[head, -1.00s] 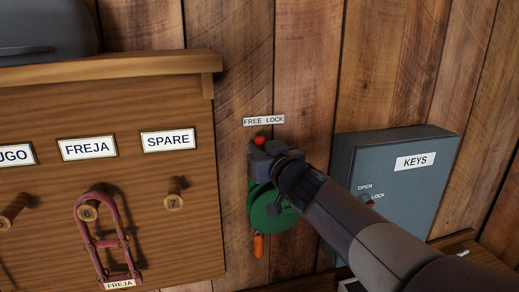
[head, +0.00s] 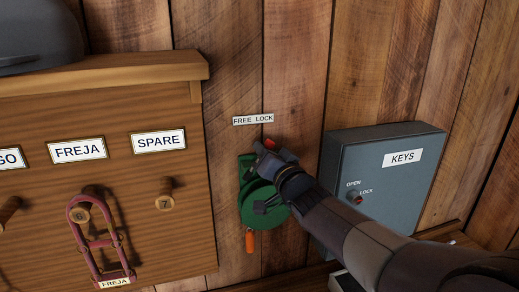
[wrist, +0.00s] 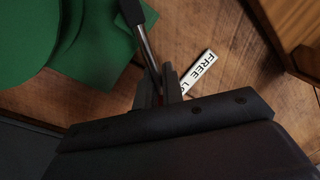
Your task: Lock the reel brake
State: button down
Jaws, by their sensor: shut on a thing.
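A green reel (head: 262,206) is mounted on the plank wall, with its green bracket also in the wrist view (wrist: 95,75). Its brake lever has a red knob (head: 269,144), which shows at the top of my gripper, under the right half of the FREE LOCK label (head: 253,119). In the wrist view the lever's metal rod (wrist: 148,48) runs up between my fingers. My gripper (head: 264,157) is shut on the lever near the knob. The fingers hide most of the knob in the wrist view. The lever leans to the LOCK side.
An orange piece (head: 250,241) hangs below the reel. A grey KEYS box (head: 385,190) with a small OPEN/LOCK knob is on the right, close to my arm. A wooden peg board (head: 130,215) with a pink item (head: 80,240) is on the left.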

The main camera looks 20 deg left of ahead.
jog(key=shift+w+d+r+m+t, duration=0.15)
jog(key=shift+d+r+m+t, duration=0.15)
jog(key=shift+m, duration=0.2)
jog(key=c, duration=1.7)
grip_release()
jog(key=shift+w, duration=0.1)
jog(key=shift+d, duration=0.1)
jog(key=v, duration=0.3)
jog(key=b+v, duration=0.1)
jog(key=v, duration=0.3)
jog(key=f+b+v, duration=0.1)
jog(key=v, duration=0.2)
jog(key=shift+s, duration=0.4)
jog(key=shift+w, duration=0.1)
